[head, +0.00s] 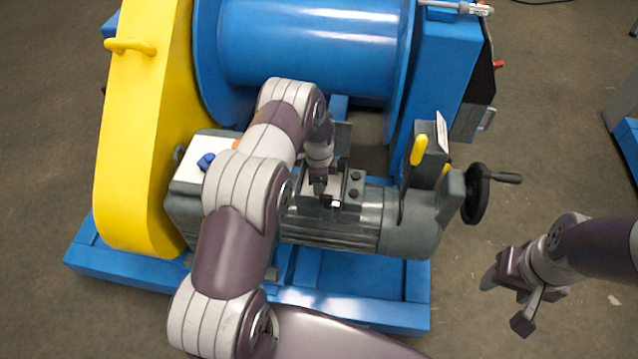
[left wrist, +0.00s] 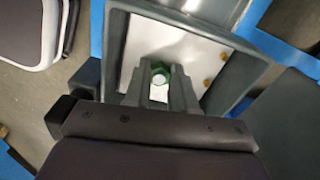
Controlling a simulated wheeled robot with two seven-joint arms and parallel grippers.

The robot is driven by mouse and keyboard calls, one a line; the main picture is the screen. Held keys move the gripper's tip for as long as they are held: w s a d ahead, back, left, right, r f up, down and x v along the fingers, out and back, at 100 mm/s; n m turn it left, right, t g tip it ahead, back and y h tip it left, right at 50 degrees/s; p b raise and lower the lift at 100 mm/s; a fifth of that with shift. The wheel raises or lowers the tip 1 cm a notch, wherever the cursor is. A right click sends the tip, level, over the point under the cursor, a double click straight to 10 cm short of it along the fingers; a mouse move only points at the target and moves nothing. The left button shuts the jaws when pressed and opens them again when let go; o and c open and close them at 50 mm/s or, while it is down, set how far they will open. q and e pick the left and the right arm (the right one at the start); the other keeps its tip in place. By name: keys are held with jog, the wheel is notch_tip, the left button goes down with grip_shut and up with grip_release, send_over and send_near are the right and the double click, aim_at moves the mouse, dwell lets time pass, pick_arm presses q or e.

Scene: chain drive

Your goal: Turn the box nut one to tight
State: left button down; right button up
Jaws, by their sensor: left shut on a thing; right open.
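The open grey terminal box (head: 354,188) sits on top of the motor, partly hidden by my left arm in the head view. In the left wrist view the box shows its grey rim (left wrist: 113,50) and a white inner plate (left wrist: 190,47). A green nut (left wrist: 158,70) shows between my left fingertips (left wrist: 160,88). My left gripper (head: 320,188) is shut on this nut, inside the box. Two brass-coloured nuts (left wrist: 224,54) sit to its right on the plate. My right gripper (head: 506,300) is open and empty, over the floor at the right.
The yellow chain guard (head: 140,130) stands left of my left arm, and the blue drum (head: 310,45) lies behind. A black handwheel (head: 477,194) and a yellow-handled lever (head: 418,150) stand right of the box. The floor around my right gripper is clear.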

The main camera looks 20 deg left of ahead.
pick_arm(q)
jog(key=m, duration=0.5)
jog(key=shift+w+r, duration=0.1)
jog(key=shift+w, duration=0.1)
jog(key=m, duration=0.6)
jog(key=shift+w+b, duration=0.15)
jog(key=shift+b, duration=0.15)
jog(key=c, duration=1)
grip_release()
jog(key=shift+c, duration=0.2)
jog(key=shift+o, duration=0.6)
notch_tip(320, 180, up, 13)
jog(key=p, duration=0.1)
jog(key=shift+p, duration=0.35)
